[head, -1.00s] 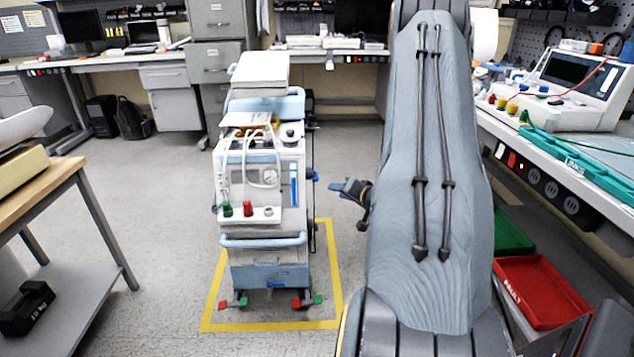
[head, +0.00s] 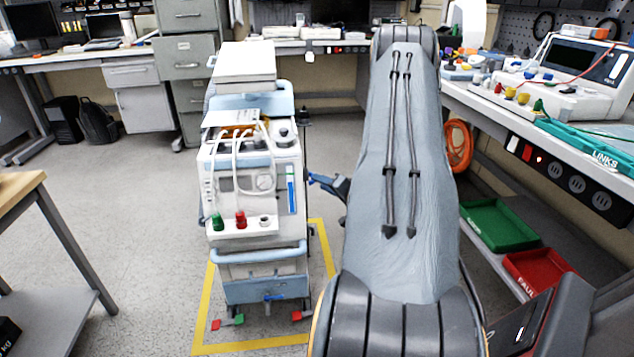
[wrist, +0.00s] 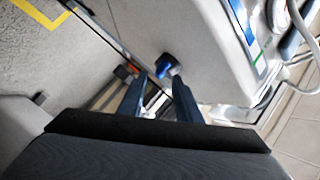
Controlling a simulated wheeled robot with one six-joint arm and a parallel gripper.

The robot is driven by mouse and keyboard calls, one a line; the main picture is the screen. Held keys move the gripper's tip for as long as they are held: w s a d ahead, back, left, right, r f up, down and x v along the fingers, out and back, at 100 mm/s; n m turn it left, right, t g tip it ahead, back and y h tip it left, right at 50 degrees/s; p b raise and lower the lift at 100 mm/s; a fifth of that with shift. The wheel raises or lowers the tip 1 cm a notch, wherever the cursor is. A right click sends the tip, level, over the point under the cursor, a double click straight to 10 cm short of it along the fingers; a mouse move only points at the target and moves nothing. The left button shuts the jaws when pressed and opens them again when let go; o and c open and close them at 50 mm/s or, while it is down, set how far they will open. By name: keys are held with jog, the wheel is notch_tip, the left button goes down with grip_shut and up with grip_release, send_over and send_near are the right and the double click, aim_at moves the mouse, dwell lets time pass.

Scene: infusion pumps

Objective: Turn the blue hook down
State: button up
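The blue hook (wrist: 166,68) is a small blue piece on a dark round mount on the side of the white pump cart (head: 252,180). In the wrist view it sits just beyond and between the tips of my gripper (wrist: 161,80). The two dark blue fingers are apart, with nothing held between them. I cannot tell whether either finger touches the hook. In the head view my gripper (head: 318,180) is beside the cart's right side, and the hook cannot be told apart from the fingers there.
The cart stands inside a yellow floor outline (head: 204,310). A workbench with instruments (head: 580,80) runs along the right, above green (head: 500,226) and red (head: 540,272) trays. A wooden-topped table (head: 20,190) is at left. Floor between table and cart is clear.

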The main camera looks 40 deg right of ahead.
jog(key=x, duration=0.3)
jog(key=shift+w, duration=0.2)
grip_shut()
jog(key=shift+f, duration=0.1)
jog(key=shift+f+b, duration=0.1)
jog(key=shift+b, duration=0.2)
